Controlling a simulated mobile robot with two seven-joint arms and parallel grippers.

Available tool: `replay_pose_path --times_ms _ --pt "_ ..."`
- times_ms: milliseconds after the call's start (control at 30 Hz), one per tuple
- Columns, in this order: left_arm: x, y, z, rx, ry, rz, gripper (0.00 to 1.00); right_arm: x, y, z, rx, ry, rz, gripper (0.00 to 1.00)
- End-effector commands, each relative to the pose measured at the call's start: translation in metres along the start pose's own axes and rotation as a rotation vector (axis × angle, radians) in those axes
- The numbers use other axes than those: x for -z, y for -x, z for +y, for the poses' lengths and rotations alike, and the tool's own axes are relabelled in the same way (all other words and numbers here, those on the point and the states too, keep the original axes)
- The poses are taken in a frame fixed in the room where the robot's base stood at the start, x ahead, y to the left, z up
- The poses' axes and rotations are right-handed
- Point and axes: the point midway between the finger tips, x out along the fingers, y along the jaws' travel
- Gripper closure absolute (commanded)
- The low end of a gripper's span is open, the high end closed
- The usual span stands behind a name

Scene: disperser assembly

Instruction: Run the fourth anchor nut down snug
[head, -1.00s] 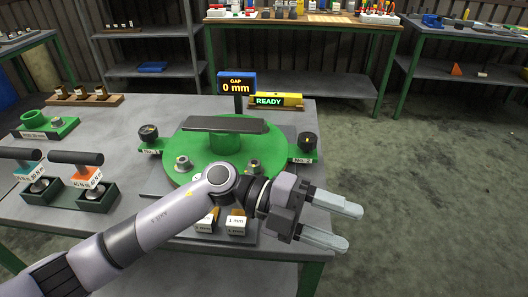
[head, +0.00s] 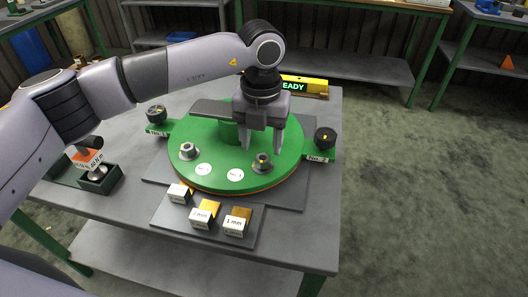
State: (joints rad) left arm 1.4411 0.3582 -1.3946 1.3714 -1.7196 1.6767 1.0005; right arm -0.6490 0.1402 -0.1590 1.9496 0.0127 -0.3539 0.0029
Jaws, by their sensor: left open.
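The round green disperser base (head: 215,172) stands on a grey plate on the bench. Two anchor nuts show on its near side: a left one (head: 189,151) and a right one (head: 263,163), which has a yellowish top. Any nuts on its far side are hidden by my arm and gripper. My left gripper (head: 262,146) points down over the right rear of the base, just behind the right nut. Its fingers are apart; I cannot tell whether a nut lies between them. My right gripper is not in view.
Black-knobbed gauges No. 1 (head: 156,114) and No. 2 (head: 325,139) flank the base. Labelled shim blocks (head: 235,224) sit on a tray in front. A torque tool (head: 88,155) stands in its holder at left. The yellow READY bar (head: 304,86) is behind; the gap display is not visible.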

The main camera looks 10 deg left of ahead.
Motion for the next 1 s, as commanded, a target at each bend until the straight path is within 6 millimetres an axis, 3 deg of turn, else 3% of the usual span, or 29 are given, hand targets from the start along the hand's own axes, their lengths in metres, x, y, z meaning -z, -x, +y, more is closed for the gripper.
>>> replay_pose_path --times_ms 300,633,667,800,833,1000 --pt "0.001 -0.042 -0.001 0.003 -0.001 0.003 0.43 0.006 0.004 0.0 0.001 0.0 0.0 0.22" --pt "0.0 -0.048 -0.001 0.004 -0.002 0.0 0.43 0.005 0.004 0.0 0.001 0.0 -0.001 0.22" --pt "0.0 -0.048 -0.001 0.004 -0.002 0.001 0.49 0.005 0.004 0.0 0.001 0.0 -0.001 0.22" --pt "0.0 -0.047 -0.001 0.004 -0.002 0.001 0.95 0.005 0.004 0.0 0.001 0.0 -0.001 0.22" --pt "0.0 -0.047 -0.001 0.004 -0.002 0.001 0.99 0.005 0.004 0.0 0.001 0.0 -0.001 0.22" --pt "0.0 -0.047 -0.001 0.004 -0.006 0.001 0.99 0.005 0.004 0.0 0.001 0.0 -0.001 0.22"
